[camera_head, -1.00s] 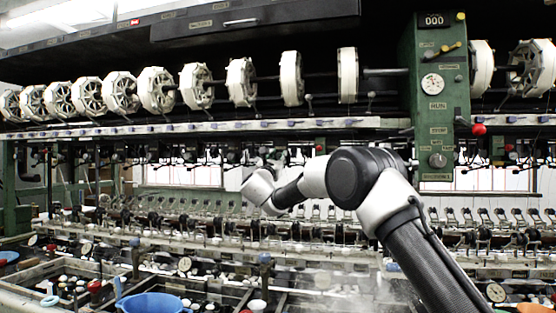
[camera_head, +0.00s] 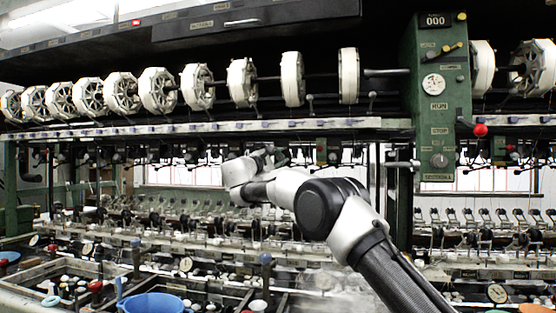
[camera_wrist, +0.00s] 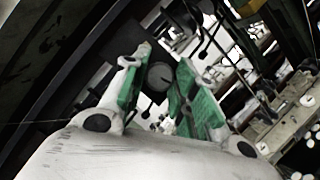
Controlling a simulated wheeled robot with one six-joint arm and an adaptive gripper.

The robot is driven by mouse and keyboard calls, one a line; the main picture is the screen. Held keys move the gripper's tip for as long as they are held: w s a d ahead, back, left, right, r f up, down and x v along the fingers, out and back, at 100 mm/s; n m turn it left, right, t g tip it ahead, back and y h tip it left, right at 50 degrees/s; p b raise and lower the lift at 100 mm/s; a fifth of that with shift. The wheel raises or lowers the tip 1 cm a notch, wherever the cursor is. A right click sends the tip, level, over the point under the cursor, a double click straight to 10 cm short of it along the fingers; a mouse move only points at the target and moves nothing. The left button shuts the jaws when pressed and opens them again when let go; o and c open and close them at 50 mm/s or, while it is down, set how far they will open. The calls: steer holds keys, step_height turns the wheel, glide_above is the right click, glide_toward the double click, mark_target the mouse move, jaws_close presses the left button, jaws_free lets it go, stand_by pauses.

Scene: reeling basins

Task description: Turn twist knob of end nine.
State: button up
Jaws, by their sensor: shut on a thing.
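My gripper (camera_wrist: 160,88) shows in the wrist view with its two green-padded fingers on either side of a dark round knob (camera_wrist: 160,76). The fingers are shut on this knob, and its face shows between the pads. In the head view my arm reaches left, and my gripper (camera_head: 272,157) is small and dark below the long rail, in front of the row of reel ends. Which end the knob belongs to cannot be read there.
A green post (camera_head: 437,110) with a dial and a red knob stands right of my arm. White reels (camera_head: 158,90) line the top. Below are basins with a blue bowl (camera_head: 152,303) and rows of small fittings. Dark bars and levers lie close around the fingers.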

steer(key=shift+m+g, duration=0.6)
steer(key=shift+m, duration=1.1)
steer(key=o, duration=1)
steer(key=shift+r, duration=0.1)
steer(key=shift+o, duration=0.2)
steer(key=r+v, duration=0.1)
steer(key=v, duration=1.1)
steer(key=shift+f, duration=0.4)
